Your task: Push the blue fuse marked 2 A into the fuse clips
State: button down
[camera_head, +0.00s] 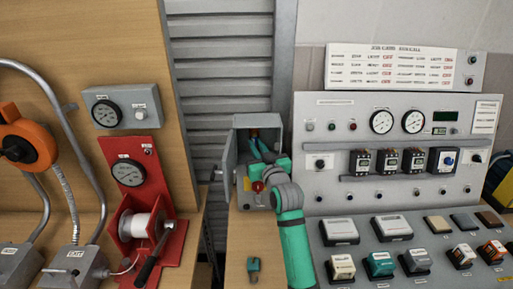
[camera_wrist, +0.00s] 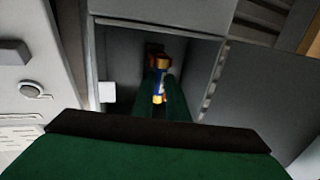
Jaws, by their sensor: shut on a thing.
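The blue fuse (camera_wrist: 159,88) is in the wrist view, with pale and yellowish bands, between the two green fingers of my gripper (camera_wrist: 162,93). My gripper is shut on it inside an open grey box (camera_wrist: 105,45). A copper-coloured clip (camera_wrist: 159,62) shows at the back of the box, just beyond the fuse. I cannot tell whether the fuse touches the clip or sits in it. The other clip and the 2 A marking are not readable. In the head view my gripper (camera_head: 260,147) reaches into the grey box (camera_head: 232,150), and the fuse is too small to make out.
A small teal piece (camera_head: 253,268) lies on the wooden bench (camera_head: 238,250) in front of the box. A grey control panel (camera_head: 400,110) with gauges stands to the right. A red winch stand (camera_head: 130,175) is at left. The box walls leave little room around my fingers.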

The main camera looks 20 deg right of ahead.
jog(key=shift+w+d, duration=0.15)
jog(key=shift+w, duration=0.2)
jog(key=c, duration=1.7)
grip_release()
jog(key=shift+o, duration=0.2)
jog(key=s, duration=0.2)
jog(key=s+a, duration=0.1)
jog(key=s, duration=0.1)
jog(key=shift+s+a, duration=0.2)
jog(key=shift+s, duration=0.1)
jog(key=shift+s, duration=0.1)
jog(key=shift+s, duration=0.1)
jog(key=s, duration=1)
jog(key=shift+s, duration=0.35)
